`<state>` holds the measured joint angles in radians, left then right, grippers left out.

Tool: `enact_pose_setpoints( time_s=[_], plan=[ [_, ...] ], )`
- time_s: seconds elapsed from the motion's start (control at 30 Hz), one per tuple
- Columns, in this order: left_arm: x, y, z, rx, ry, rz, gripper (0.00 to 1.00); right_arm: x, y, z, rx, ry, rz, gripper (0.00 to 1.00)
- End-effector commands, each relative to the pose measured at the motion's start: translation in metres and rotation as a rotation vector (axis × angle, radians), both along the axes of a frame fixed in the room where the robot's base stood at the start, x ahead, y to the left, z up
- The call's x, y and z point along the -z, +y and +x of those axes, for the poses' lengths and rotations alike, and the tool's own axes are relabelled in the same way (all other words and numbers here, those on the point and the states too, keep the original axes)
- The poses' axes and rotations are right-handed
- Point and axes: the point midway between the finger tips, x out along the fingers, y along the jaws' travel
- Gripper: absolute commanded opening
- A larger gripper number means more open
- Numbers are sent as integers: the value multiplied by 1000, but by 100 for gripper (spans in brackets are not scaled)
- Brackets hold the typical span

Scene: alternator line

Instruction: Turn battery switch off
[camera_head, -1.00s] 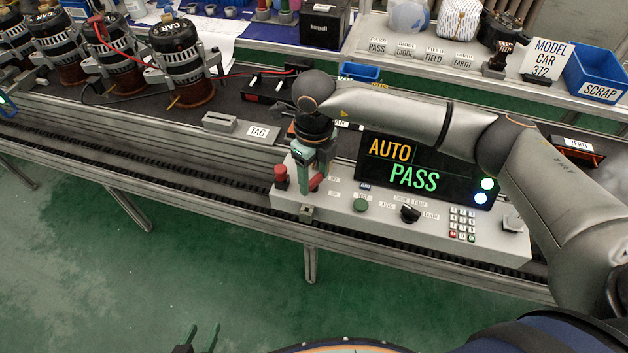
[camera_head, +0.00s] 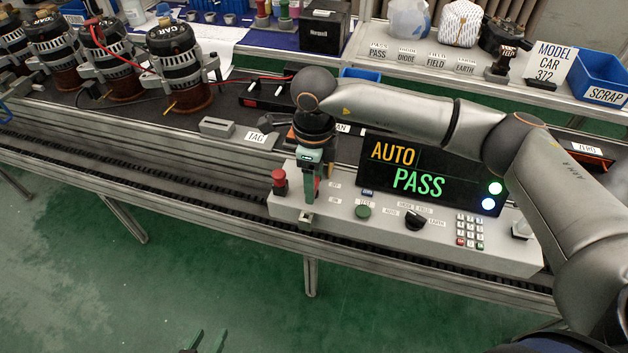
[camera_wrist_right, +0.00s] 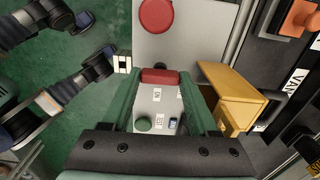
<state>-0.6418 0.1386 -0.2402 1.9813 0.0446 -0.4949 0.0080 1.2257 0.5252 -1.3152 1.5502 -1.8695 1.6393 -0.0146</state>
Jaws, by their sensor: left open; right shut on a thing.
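The control box (camera_head: 385,236) has a red switch handle, taken as the battery switch, which is mostly hidden by my right gripper in the head view. My right gripper (camera_head: 309,205) points down at the box's left part. In the right wrist view the red handle (camera_wrist_right: 160,76) sits between the green fingertips of the right gripper (camera_wrist_right: 160,84), which is shut on it. An ON label (camera_wrist_right: 157,94) shows beside it. I cannot tell the switch's setting. My left gripper (camera_head: 205,345) is open and empty at the bottom edge, far from the box.
A red mushroom button (camera_head: 279,180) stands close left of the right gripper. A green button (camera_head: 363,212), a black selector knob (camera_head: 415,219) and a keypad (camera_head: 469,232) lie to the right. The display (camera_head: 418,178) reads AUTO PASS. Alternators (camera_head: 182,68) stand further left.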

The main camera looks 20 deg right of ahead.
Motion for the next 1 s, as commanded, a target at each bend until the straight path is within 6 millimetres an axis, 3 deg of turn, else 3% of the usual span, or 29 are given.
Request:
enact_pose_setpoints(
  time_s=[0.23, 0.27, 0.5, 1.0],
  plan=[
    [0, 1, 1, -1, -1, 2, 50, -2, 0, 1, -4, -5, 2, 4],
    [0, 1, 1, -1, -1, 2, 50, -2, 0, 1, -4, -5, 2, 61],
    [-1, 2, 1, -3, -4, 3, 50, -1, 0, 1, -2, -3, 1, 88],
    [-1, 3, 2, -4, -5, 5, 50, 0, -1, 1, 2, -2, -1, 90]
  ],
)
